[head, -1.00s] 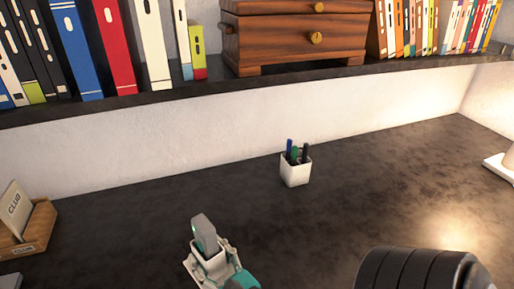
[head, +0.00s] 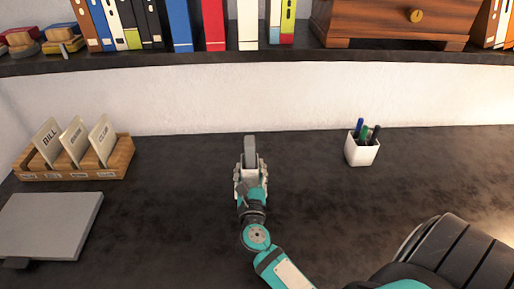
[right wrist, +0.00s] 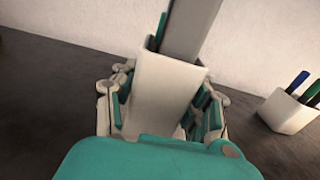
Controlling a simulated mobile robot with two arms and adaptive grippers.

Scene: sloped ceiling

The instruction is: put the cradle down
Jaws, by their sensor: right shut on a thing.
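The cradle (right wrist: 165,95) is a small white holder with a grey, upright, flat device (right wrist: 192,25) standing in it. My right gripper (head: 250,186) is shut on the cradle, with fingers at both sides of it in the right wrist view. In the head view, the grey device (head: 250,152) rises above the gripper over the middle of the desk (head: 190,195). I cannot tell whether the cradle's base touches the desk; the gripper hides it. My left gripper is not in view.
A white pen cup (head: 362,150) stands to the right of the gripper. A wooden card tray (head: 90,172) and a grey flat object (head: 50,225) lie on the left. A shelf (head: 200,59) with books runs above. The desk around the gripper is clear.

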